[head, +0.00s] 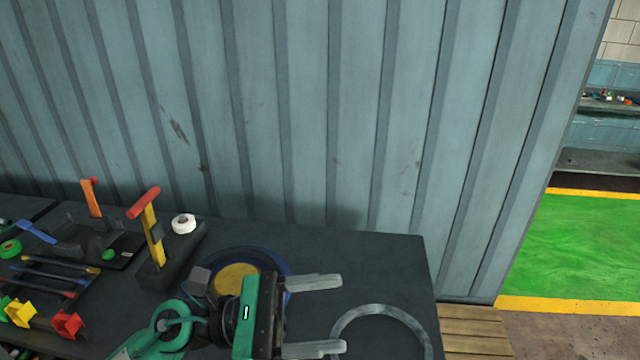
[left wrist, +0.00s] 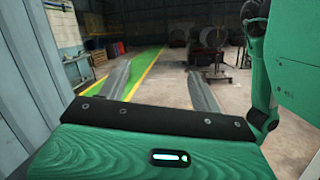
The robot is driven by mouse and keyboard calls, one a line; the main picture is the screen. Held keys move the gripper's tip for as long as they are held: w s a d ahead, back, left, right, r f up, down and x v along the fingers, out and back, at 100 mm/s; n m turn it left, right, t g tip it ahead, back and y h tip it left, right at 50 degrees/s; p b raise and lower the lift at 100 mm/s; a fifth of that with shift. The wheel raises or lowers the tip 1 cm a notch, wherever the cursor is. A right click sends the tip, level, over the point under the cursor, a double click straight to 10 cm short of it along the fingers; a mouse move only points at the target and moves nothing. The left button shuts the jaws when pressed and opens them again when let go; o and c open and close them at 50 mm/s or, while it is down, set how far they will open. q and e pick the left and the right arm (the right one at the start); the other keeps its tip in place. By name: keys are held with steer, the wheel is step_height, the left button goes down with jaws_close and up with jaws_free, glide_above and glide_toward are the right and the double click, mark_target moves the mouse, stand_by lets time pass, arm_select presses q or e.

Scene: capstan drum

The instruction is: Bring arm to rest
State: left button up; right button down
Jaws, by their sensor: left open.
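My left gripper (head: 316,315) is in the lower middle of the head view, above the dark table. Its two grey fingers are spread apart and point right, with nothing between them. In the left wrist view the fingers (left wrist: 160,85) are also apart and empty, facing the open room. My right gripper does not show in either view. A blue-rimmed round drum (head: 262,258) with a yellow centre is behind my left gripper and partly hidden by it. A grey metal ring (head: 422,335) lies on the table right of the fingertips.
The dark table (head: 375,260) stands against a corrugated wall (head: 330,120). A stand with a red-topped yellow handle (head: 153,232), a white roll (head: 184,223) and several coloured tools are on the left. A wooden pallet (head: 475,328) and green floor (head: 590,245) are right.

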arm_select(q)
steer(key=w+a+n+t+y, duration=0.45)
steer(key=n+t, duration=0.65)
steer(key=n, duration=0.4)
steer(key=w+a+n+t+y, duration=0.5)
steer(key=n+t, duration=0.5)
steer(key=n, duration=0.5)
steer(key=a+f+n+g+y, duration=0.2)
steer(key=a+f+n+y, duration=0.3)
steer(key=f+n, duration=0.3)
steer(key=a+f+n+g+y, duration=0.2)
steer(key=a+f+n+y, duration=0.35)
steer(key=f+n, duration=0.3)
steer(key=s+a+f+n+g, duration=0.3)
steer(key=s+f+n+g, duration=0.8)
steer(key=s+f, duration=0.85)
step_height(320, 180, down, 28)
steer(key=m+g, duration=0.2)
steer(key=g, duration=0.1)
steer(key=s+a+f+g, duration=0.1)
steer(key=s+a+f, duration=0.2)
steer(key=s+f, duration=1.7)
steer(key=shift+s+a+f+y, duration=0.15)
steer(key=shift+f+y, duration=0.25)
steer(key=shift+f, duration=0.1)
